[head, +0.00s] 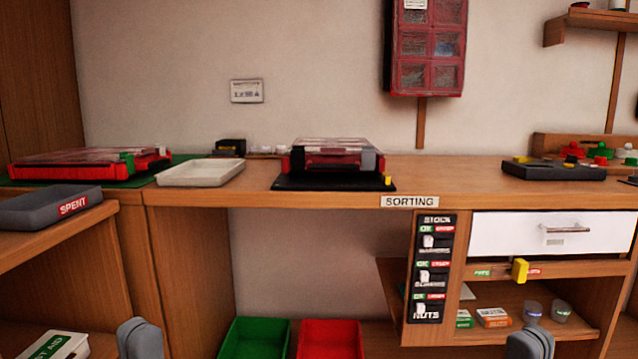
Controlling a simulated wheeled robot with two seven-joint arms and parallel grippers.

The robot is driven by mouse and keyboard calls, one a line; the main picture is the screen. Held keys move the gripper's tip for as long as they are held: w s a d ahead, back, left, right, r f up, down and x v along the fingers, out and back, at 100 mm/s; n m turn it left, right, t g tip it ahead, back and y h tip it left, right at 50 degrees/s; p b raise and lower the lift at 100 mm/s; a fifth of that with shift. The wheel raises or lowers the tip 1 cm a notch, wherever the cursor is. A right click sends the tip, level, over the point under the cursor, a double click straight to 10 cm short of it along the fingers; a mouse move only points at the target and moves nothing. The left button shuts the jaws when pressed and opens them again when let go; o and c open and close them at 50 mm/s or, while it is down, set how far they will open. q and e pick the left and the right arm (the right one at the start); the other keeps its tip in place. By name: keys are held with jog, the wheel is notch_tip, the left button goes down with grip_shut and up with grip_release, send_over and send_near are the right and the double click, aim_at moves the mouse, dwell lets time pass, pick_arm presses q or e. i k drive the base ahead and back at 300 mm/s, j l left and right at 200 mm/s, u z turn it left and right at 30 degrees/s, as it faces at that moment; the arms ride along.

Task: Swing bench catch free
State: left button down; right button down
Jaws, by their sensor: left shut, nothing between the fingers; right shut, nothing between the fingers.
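A yellow catch (519,269) sits on the wooden rail just below the white drawer (553,233), at the right. A green label (482,273) lies to its left and a red label, partly covered by the catch, to its right; their lettering is too small to read surely. The catch stands roughly upright between them. My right gripper (530,342) is shut and empty at the bottom edge, below the catch and apart from it. My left gripper (140,338) is shut and empty at the bottom left, far from the catch.
The bench top carries a red case (335,158) on a black mat, a white tray (201,172) and a dark box (551,170). Green (254,338) and red (331,340) bins stand under it. Small boxes and cups fill the shelf below the catch.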

aim_at(385, 178)
jog(key=i+l+u, duration=0.25)
jog(key=i+l, duration=0.15)
jog(key=i+l+u, duration=0.3)
jog(key=i+l, duration=0.15)
jog(key=l, duration=0.1)
